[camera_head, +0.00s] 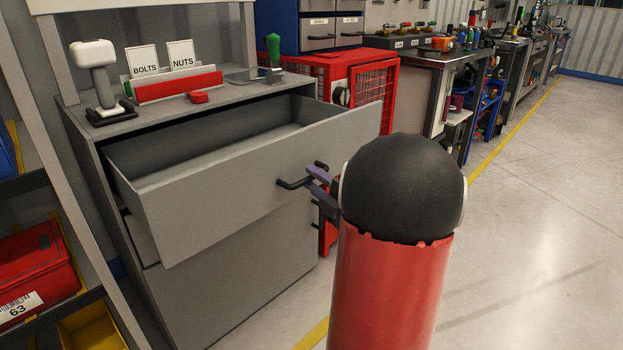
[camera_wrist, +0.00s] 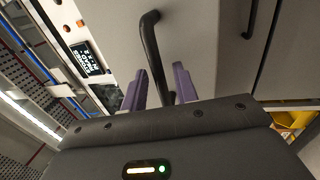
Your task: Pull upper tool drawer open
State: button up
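The upper tool drawer (camera_head: 235,175) of the grey cabinet is pulled far out, and its inside looks empty. Its front carries a black bar handle (camera_head: 292,183), which also shows in the wrist view (camera_wrist: 152,45). My gripper (camera_head: 319,174) is at the right end of this handle. In the wrist view, its two purple fingers (camera_wrist: 160,82) stand apart on either side of the handle bar, with what looks like a small gap. Firm contact with the bar cannot be made out. My red and black arm hides part of the floor beside the cabinet.
A lower drawer front (camera_head: 235,285) is below. A red mesh cage (camera_head: 371,97) stands behind. The floor at right is clear.

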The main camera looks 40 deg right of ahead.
jog(key=a+v, duration=0.1)
jog(key=v, duration=0.5)
jog(key=shift+s+d, duration=0.25)
jog(key=shift+d, duration=0.25)
jog(key=s+a+f+n+g+y, duration=0.1)
jog(key=a+n+g+y, duration=0.4)
jog(key=a+n, duration=0.65)
jog(key=s+a+f+n+g+y, duration=0.1)
jog(key=a+f+n+g+y, duration=0.15)
jog(key=a+n+g, duration=0.7)
jog(key=s+a+n+h, duration=0.3)
jog(key=s+n+h, duration=0.2)
jog(key=n, duration=1)
jog(key=s+a+n+h, duration=0.3)
jog(key=s+n+h, duration=0.2)
jog(key=n, duration=1.1)
jog(key=shift+f, duration=0.45)
